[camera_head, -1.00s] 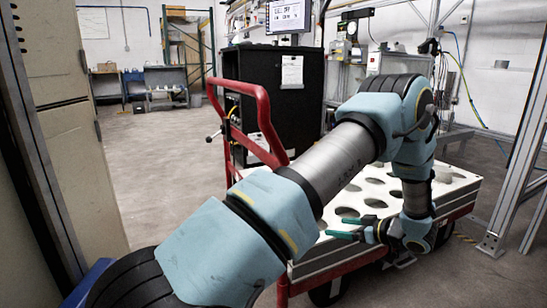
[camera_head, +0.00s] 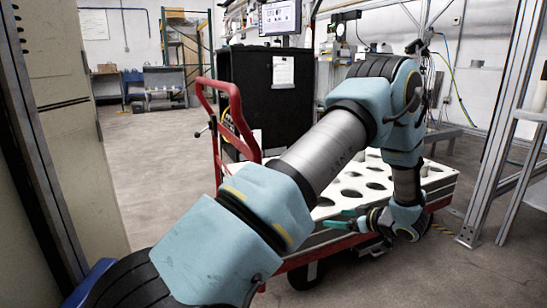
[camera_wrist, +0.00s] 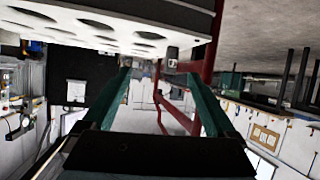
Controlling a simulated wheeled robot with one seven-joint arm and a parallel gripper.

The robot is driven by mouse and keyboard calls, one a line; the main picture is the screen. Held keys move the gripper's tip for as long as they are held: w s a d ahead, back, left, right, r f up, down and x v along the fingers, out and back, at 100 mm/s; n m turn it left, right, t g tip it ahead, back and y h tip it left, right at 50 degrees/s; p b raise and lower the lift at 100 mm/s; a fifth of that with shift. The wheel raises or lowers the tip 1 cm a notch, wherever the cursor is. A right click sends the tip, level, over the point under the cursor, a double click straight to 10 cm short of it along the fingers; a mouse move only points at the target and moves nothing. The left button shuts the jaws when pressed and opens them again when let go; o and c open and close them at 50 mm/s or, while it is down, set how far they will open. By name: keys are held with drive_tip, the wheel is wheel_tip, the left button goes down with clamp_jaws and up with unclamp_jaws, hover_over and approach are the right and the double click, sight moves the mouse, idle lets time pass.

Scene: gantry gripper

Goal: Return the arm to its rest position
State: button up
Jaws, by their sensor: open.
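My arm reaches out from the lower left in the head view, bent at the elbow, with its last part hanging down at the right. My gripper (camera_head: 335,223) is at its end, its green fingers pointing left beside the cart's near side. In the wrist view, my gripper (camera_wrist: 153,68) shows two green fingers spread apart with nothing between them. The cart (camera_head: 438,178) has a white top with round holes and a red handle. Its top also shows upside down in the wrist view (camera_wrist: 150,20), close to the fingertips. I cannot tell whether they touch it.
A black cabinet (camera_head: 240,65) with a monitor (camera_head: 280,17) stands behind the cart. Metal frame posts (camera_head: 497,130) rise at the right. A beige panel (camera_head: 60,120) stands close at the left. Open floor (camera_head: 150,170) lies between the panel and the cart.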

drive_tip(key=w+a+r+m+h, duration=0.2)
drive_tip(key=w+r+h, duration=0.2)
drive_tip(key=w+r, duration=0.2)
drive_tip(key=s+a+r+m+g+h, duration=0.1)
drive_tip(key=s+a+r+m+h, duration=0.1)
drive_tip(key=a+r+m+h, duration=0.25)
drive_tip(key=s+a+r+m+g, duration=0.25)
drive_tip(key=s+a+g, duration=0.55)
drive_tip(key=s+a, duration=1.35)
wheel_tip(320, 180, up, 27)
drive_tip(key=s+p, duration=0.2)
drive_tip(key=p, duration=2.6)
drive_tip(key=shift+s+d+y, duration=0.25)
drive_tip(key=shift+d+y, duration=0.1)
drive_tip(key=shift+d, duration=0.05)
